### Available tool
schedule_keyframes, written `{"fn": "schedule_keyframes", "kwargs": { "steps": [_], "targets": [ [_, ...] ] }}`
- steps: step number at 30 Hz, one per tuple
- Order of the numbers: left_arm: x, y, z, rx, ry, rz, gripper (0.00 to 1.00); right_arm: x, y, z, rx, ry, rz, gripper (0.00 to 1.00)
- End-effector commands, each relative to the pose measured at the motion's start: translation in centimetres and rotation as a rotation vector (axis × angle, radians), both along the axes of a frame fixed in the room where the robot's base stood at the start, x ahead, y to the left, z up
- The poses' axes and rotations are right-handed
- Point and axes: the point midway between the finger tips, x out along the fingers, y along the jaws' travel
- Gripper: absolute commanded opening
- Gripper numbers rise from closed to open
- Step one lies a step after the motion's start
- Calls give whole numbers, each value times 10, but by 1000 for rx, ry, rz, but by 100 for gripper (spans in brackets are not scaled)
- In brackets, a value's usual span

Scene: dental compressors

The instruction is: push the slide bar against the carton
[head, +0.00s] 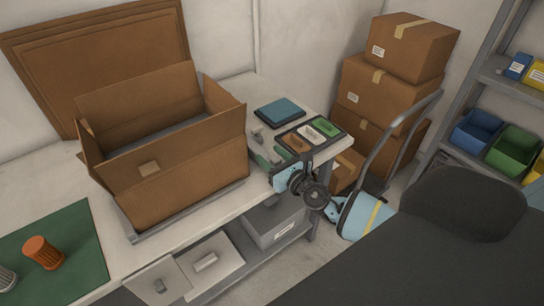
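The open brown carton (180,180) stands upright on a thin grey base (150,234) on the workbench, flaps raised. A narrow grey-green piece (262,157) lies close to the carton's right side; it may be the slide bar, but its ends are partly hidden. My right gripper (272,163) is at this piece, right of the carton, with its light-blue and black wrist behind it. Its fingers are small and overlap the piece, so I cannot tell their opening or whether they touch it. My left gripper is out of view.
A dark tray (337,137) with coloured compartments and a blue pad (279,111) lie behind the gripper. A green mat (75,250) holds an orange part (43,252). Stacked boxes (383,88), a hand truck (378,146) and shelving (470,90) stand right of the bench.

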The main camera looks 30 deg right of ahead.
Motion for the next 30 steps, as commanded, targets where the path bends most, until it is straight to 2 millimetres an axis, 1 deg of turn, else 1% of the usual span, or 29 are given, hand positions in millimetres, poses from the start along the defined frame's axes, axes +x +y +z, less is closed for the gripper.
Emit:
{"fn": "schedule_keyframes", "kwargs": {
  "steps": [7,10,22,25,30],
  "targets": [
    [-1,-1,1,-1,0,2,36,-1,0,0,0,-1,0,47],
    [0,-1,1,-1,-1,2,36,-7,-1,0,0,-1,0,47],
    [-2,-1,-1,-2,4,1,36,-63,-5,-2,0,3,0,47],
    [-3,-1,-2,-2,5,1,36,-72,-6,-1,0,2,0,47],
    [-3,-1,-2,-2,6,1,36,-78,-6,0,0,1,0,47]
  ]
}}
